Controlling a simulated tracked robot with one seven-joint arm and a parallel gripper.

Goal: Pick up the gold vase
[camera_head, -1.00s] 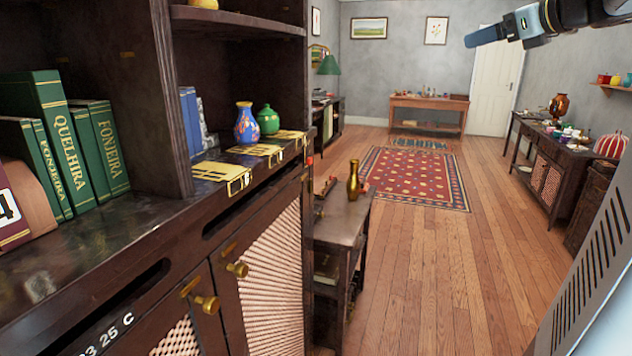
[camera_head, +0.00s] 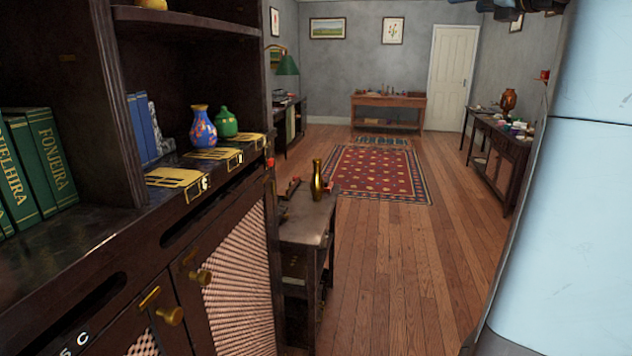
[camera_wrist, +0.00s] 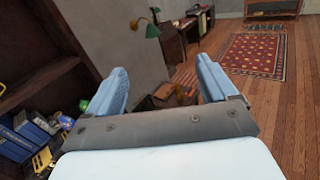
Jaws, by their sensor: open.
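The gold vase (camera_head: 317,182) stands upright on a small dark side table (camera_head: 304,219), just past the end of the dark bookcase in the head view. In the wrist view a small golden shape (camera_wrist: 183,94), likely the same vase, shows between the fingers, low and partly hidden by the gripper body. My gripper (camera_wrist: 163,74) is open, its two light-blue fingers spread wide with nothing between them. It is apart from the vase, which looks well beyond the fingertips. The fingers cannot be made out in the head view.
The bookcase (camera_head: 75,245) fills the left, holding green books (camera_head: 45,160), a painted blue vase (camera_head: 202,127) and a green jar (camera_head: 227,122). A green lamp (camera_head: 287,65) stands behind. Open wooden floor (camera_head: 405,265) and a red rug (camera_head: 378,172) lie right of the side table.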

